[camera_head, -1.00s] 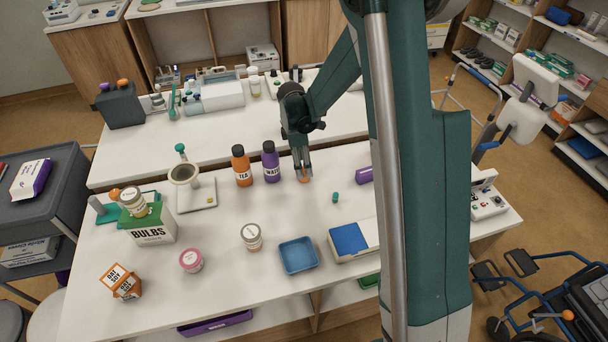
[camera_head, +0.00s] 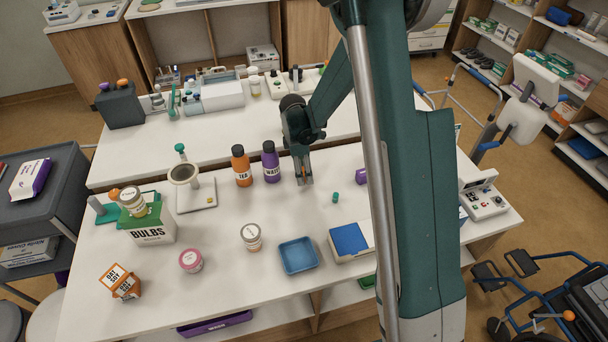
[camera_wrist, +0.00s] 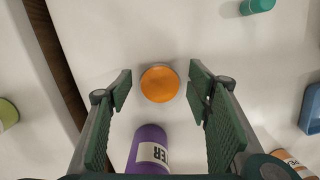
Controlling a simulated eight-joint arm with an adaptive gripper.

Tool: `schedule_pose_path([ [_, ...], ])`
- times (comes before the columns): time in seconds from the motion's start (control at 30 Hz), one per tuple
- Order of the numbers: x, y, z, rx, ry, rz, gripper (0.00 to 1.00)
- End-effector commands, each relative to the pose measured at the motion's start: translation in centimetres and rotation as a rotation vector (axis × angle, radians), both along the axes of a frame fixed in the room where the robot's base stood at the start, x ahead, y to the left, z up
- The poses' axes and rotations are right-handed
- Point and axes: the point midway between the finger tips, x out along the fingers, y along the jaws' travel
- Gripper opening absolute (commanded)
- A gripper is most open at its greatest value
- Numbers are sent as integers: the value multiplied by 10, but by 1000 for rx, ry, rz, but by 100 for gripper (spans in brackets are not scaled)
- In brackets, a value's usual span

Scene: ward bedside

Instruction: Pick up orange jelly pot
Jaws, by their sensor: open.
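The orange jelly pot (camera_wrist: 160,84) shows in the wrist view as a round orange top seen from above, standing on the white table. It lies between and a little beyond the tips of my gripper (camera_wrist: 160,88), with white table visible on both sides. My gripper is open and empty, its green pads apart from the pot. In the head view my gripper (camera_head: 305,182) points down over the table, right of the purple bottle, and mostly hides the pot.
The purple water bottle (camera_wrist: 150,148) stands close to the pot; it is beside the orange tea bottle (camera_head: 242,167) in the head view. A small green item (camera_head: 336,197) lies to the right. A blue tray (camera_head: 298,255) is nearer the front. The table's back edge runs close behind.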

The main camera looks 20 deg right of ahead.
Motion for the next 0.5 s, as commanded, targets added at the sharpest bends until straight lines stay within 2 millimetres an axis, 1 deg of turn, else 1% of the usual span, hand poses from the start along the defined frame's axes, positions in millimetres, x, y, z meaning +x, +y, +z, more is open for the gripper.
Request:
schedule_pose_path([
  [0.1,0,0,0,0,0,0,49],
  [0.3,0,0,0,0,0,0,22],
  [0.5,0,0,0,0,0,0,22],
])
